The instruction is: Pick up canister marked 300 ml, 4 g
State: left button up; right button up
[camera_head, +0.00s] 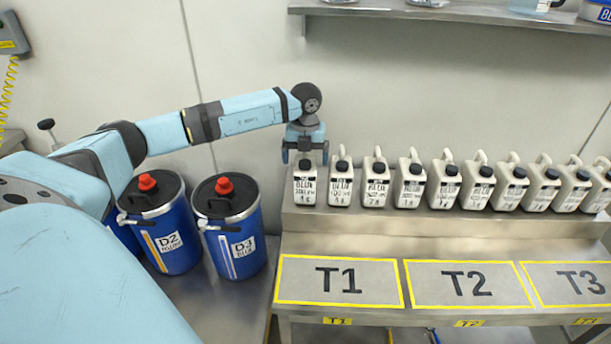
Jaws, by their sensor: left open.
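A row of small white canisters with black caps and handwritten labels stands on the raised steel ledge. The leftmost canister (304,188) is marked BLUE, with smaller text that seems to read 300 ml and a gram figure too small to read surely. My left gripper (305,158) points down just above this leftmost canister, open, with its fingers around or just over the cap; I cannot tell if they touch it. The neighbouring canister (341,186) stands close on its right. The labels further right are too small to read surely. My right gripper is not in view.
Blue drums D2 (168,240) and D3 (236,248) with red caps stand left of the bench. The bench front has empty yellow-framed areas T1 (312,292), T2 (440,290) and T3 (560,272). A wall shelf (450,12) holds vessels above.

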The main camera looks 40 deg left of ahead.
pick_arm(q)
jog(key=shift+f, duration=0.95)
jog(key=shift+r, duration=0.1)
jog(key=c, duration=1.6)
